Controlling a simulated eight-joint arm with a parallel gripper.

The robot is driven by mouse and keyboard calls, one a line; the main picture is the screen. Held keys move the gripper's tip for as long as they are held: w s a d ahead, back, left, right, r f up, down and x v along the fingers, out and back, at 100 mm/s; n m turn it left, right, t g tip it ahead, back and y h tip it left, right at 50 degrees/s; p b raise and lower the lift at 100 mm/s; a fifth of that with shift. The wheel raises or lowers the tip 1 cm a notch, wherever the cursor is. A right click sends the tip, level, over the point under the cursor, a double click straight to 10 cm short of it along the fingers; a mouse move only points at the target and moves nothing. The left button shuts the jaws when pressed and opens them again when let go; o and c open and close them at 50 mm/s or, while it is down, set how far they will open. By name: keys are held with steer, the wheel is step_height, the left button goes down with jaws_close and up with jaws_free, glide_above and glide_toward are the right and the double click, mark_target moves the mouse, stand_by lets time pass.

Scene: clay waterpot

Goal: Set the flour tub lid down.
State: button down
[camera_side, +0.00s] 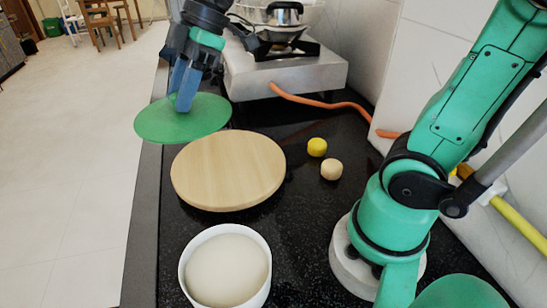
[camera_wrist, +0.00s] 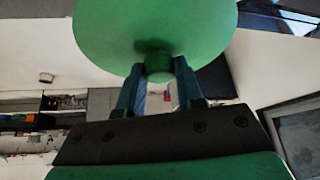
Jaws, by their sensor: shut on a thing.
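The flour tub lid is a flat green disc (camera_side: 205,117) with a knob in its middle. My gripper (camera_side: 184,95) is shut on the knob and holds the lid in the air, near the far left side of the dark counter. The lid appears above and partly beyond the round wooden board (camera_side: 228,172); the exact height cannot be told. In the wrist view, the green lid (camera_wrist: 155,25) spreads beyond the two blue fingers (camera_wrist: 159,80), with its knob between them.
A white bowl (camera_side: 264,245) with a pale dough-like mound stands in front of the board. Two small pieces, yellow (camera_side: 317,147) and beige (camera_side: 331,169), sit right of it. A stove (camera_side: 285,75) with an orange hose (camera_side: 330,104) is behind. The counter's left edge is close to the lid.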

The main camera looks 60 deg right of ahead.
steer(key=w+d+f+m+t+h, duration=0.1)
steer(key=w+d+f+m, duration=0.1)
steer(key=d, duration=0.3)
steer(key=w+d+f+m, duration=0.2)
steer(key=d+f, duration=0.1)
steer(key=d, duration=0.2)
steer(key=s+d+f+m+h, duration=0.1)
steer(key=s+d+f+m, duration=0.1)
steer(key=d+f, duration=0.2)
steer(key=s+d+f+m+t+h, duration=0.1)
steer(key=s+d+f+m, duration=0.1)
steer(key=d, duration=0.9)
steer(key=s+d+f+m+t+h, duration=0.1)
steer(key=s+d+f+m+h, duration=0.1)
steer(key=d+f, duration=0.4)
steer(key=shift+s+d+f+m, duration=0.1)
steer(key=shift+s+d+m, duration=0.2)
steer(key=shift+m, duration=0.25)
steer(key=shift+s+d+f+m, duration=0.1)
steer(key=shift+s+d+m, duration=0.1)
steer(key=shift+d+m, duration=0.3)
steer(key=shift+s+d+f+m, duration=0.1)
steer(key=shift+s+f+m, duration=0.1)
steer(key=shift+f+m, duration=0.05)
steer(key=shift+f, duration=1.4)
steer(key=shift+f, duration=0.1)
steer(key=c, duration=0.6)
jaws_free()
steer(key=shift+o, duration=0.2)
